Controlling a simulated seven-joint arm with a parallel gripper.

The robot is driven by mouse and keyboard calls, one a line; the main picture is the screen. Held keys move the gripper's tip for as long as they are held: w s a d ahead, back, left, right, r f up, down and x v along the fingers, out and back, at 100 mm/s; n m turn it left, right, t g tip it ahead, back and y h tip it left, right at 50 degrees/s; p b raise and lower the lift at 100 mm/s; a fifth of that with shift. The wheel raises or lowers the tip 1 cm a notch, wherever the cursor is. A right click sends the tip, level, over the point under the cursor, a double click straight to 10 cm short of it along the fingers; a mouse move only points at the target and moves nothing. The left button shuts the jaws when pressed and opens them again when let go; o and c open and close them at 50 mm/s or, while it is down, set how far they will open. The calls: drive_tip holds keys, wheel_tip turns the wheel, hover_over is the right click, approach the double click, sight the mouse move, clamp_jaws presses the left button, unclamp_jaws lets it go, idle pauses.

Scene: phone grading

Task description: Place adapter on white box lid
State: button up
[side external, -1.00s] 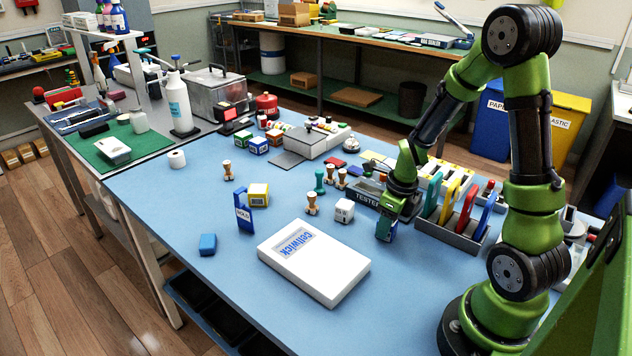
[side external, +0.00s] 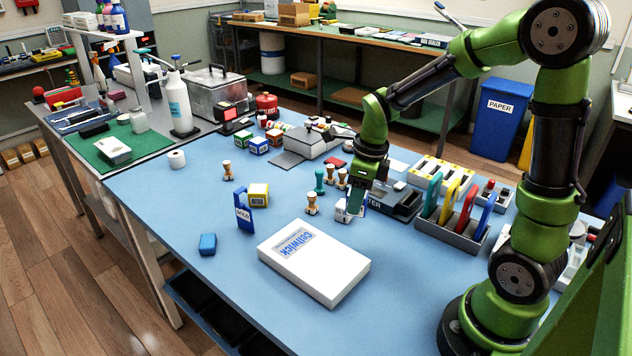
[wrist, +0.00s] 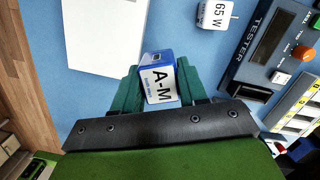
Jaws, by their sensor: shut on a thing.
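The white box with its lid (side external: 325,276) lies flat on the blue table, with "Celwick" printed in blue on top; part of it shows in the wrist view (wrist: 104,45). A white cube marked "65 W" (wrist: 211,14), which looks like the adapter, rests on the table behind the box; in the side view this cube (side external: 341,213) is partly hidden by my gripper (side external: 354,204). In the wrist view my gripper (wrist: 159,88) is shut on a blue-and-white block marked "A-M" (wrist: 158,84). This block is near the box's edge in that view.
A black tester (side external: 398,205) and a rack of coloured upright tools (side external: 452,232) stand right of my gripper. Several wooden-handled stamps (side external: 311,204) and a blue "HOLD" stand (side external: 244,216) are to the left. The lid top is clear.

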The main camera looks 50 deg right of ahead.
sight(309, 254)
drive_tip(key=w+a+n, duration=0.1)
drive_tip(key=a, duration=0.2)
drive_tip(key=w+a+f+n, duration=0.1)
drive_tip(key=a+n, duration=0.1)
drive_tip(key=a, duration=0.2)
drive_tip(key=w+a+f+n, duration=0.1)
drive_tip(key=a, duration=0.2)
drive_tip(key=shift+w+a+y, duration=0.25)
drive_tip(key=shift+w+y, duration=0.05)
drive_tip(key=shift+f, duration=2.3)
drive_tip(key=shift+f, duration=0.15)
drive_tip(key=o, duration=1)
drive_tip(key=shift+o, duration=0.2)
